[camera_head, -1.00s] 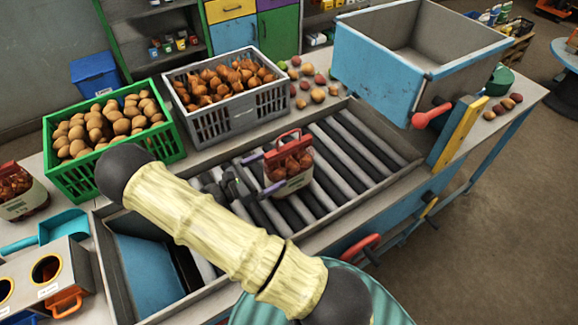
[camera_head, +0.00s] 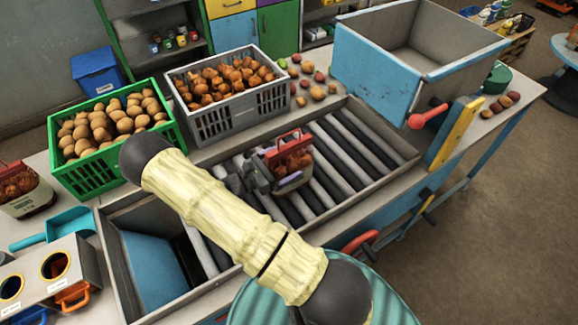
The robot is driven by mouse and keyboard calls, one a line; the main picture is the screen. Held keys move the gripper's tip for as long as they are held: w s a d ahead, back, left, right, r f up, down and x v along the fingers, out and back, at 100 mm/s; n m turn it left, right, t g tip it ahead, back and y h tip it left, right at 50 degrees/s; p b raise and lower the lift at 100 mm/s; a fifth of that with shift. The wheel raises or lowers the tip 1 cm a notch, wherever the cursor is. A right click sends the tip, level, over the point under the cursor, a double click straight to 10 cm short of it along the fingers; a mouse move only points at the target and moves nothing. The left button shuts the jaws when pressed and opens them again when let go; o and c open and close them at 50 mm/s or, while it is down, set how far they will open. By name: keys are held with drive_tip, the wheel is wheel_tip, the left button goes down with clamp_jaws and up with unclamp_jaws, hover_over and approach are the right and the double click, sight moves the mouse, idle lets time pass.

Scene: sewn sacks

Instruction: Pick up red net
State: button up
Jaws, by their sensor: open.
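The red net (camera_head: 293,160) is a small bag of orange-brown onions with a red top and a pale label. It stands on the roller conveyor (camera_head: 352,150), right of the middle of the picture. My gripper (camera_head: 272,172) is open at the net's left side, low over the rollers, with its purple-tipped fingers close against the bag. I cannot tell whether they touch it. My pale yellow arm crosses the front of the view and hides part of the conveyor.
A green crate of potatoes (camera_head: 68,178) and a grey crate of onions (camera_head: 203,127) stand behind the conveyor. A blue hopper (camera_head: 370,75) stands at the back right. Another net bag (camera_head: 28,200) is at the far left. Loose vegetables lie behind the rollers.

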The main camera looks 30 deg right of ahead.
drive_tip(key=shift+r, duration=0.1)
drive_tip(key=c, duration=1.7)
drive_tip(key=shift+r, duration=0.1)
drive_tip(key=shift+r+b, duration=1.2)
drive_tip(key=shift+r, duration=3.7)
